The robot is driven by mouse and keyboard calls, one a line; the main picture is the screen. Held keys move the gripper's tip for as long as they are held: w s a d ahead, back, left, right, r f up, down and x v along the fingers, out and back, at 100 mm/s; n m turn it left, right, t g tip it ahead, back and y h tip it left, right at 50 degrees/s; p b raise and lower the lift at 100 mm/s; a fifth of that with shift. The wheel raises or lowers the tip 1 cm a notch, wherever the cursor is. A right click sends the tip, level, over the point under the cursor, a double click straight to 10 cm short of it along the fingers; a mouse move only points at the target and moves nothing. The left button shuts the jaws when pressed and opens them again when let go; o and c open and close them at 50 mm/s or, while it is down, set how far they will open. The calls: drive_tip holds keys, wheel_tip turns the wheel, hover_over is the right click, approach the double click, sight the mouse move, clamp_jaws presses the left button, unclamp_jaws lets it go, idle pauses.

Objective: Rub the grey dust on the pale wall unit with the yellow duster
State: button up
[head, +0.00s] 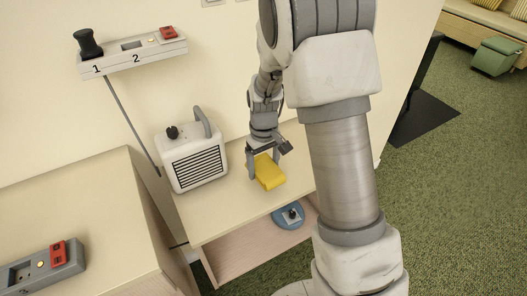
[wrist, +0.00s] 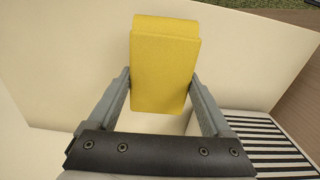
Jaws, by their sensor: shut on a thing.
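My gripper (head: 266,160) is shut on the yellow duster (head: 269,173), a plain block. In the wrist view the duster (wrist: 165,65) sits between the two grey fingers and points away from my gripper (wrist: 160,82). The duster is over the pale top of the wall unit (head: 222,217), to the right of the heater. I cannot tell whether it touches that top. I can make out no grey dust in either view; the duster and my arm hide part of the unit.
A white heater (head: 196,163) with a black grille and grey handle stands on the unit; its grille (wrist: 262,140) shows in the wrist view. A blue round object (head: 289,215) lies on the lower shelf. A wall panel (head: 133,55) with a dark lever hangs above. Another cabinet (head: 75,200) stands left.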

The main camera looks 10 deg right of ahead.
drive_tip(key=shift+r+p, duration=1.3)
drive_tip(key=shift+r, duration=0.75)
